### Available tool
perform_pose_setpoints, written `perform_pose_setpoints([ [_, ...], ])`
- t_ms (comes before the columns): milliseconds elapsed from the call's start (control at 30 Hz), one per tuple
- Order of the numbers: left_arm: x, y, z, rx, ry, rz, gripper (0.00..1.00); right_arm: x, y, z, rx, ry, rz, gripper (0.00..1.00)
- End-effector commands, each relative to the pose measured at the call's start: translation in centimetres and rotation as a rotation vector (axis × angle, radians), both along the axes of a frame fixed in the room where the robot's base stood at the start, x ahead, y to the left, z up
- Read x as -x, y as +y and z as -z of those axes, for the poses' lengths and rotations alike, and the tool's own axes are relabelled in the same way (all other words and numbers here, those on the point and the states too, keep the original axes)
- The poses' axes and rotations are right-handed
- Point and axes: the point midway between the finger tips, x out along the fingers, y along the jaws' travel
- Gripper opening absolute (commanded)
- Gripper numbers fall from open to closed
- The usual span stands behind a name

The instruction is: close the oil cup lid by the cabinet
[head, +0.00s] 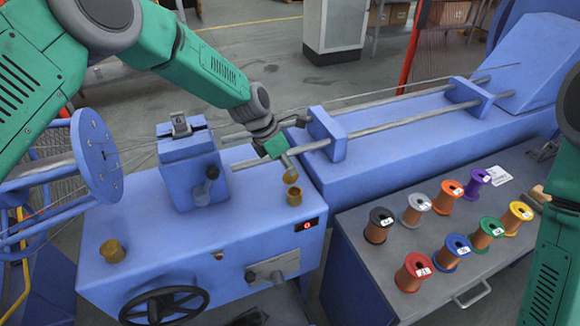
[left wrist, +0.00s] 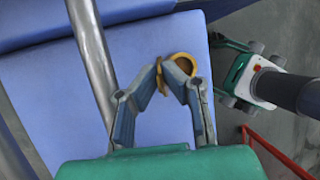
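The oil cup by the cabinet (head: 294,196) is a small brass cup on the blue machine top, near the grey cabinet (head: 350,285). Its lid (head: 290,176) stands raised above the cup, tilted up. In the left wrist view the cup's round rim (left wrist: 187,60) shows just beyond my fingertips, and a thin brown edge shows between them. My left gripper (head: 281,151) is right by the lid, just above the cup. In the left wrist view its fingertips (left wrist: 163,69) are almost together; whether they touch the lid is unclear. My right gripper is out of view.
A second brass oil cup (head: 112,251) stands at the machine's left front. A blue block (head: 190,170) and guide rods (head: 400,112) flank the arm. Several coloured spools, such as an orange one (head: 447,196), stand on the cabinet. A black handwheel (head: 163,304) is at the front.

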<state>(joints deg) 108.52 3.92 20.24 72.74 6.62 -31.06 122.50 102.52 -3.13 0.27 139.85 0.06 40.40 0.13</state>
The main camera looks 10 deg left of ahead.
Motion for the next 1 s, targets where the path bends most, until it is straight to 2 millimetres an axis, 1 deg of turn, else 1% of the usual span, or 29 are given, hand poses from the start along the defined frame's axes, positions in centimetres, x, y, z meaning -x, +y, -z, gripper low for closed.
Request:
perform_pose_setpoints([
  [667,0.1,-0.1,0.0,-0.012,-0.017,0.003,0.0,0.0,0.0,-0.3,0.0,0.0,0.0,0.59],
  [867,0.4,-0.2,-0.1,-0.037,-0.051,0.004,0.0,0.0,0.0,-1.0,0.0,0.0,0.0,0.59],
  [1000,0.7,-0.5,-0.3,-0.08,-0.111,0.006,0.0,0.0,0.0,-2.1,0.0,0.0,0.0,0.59],
])
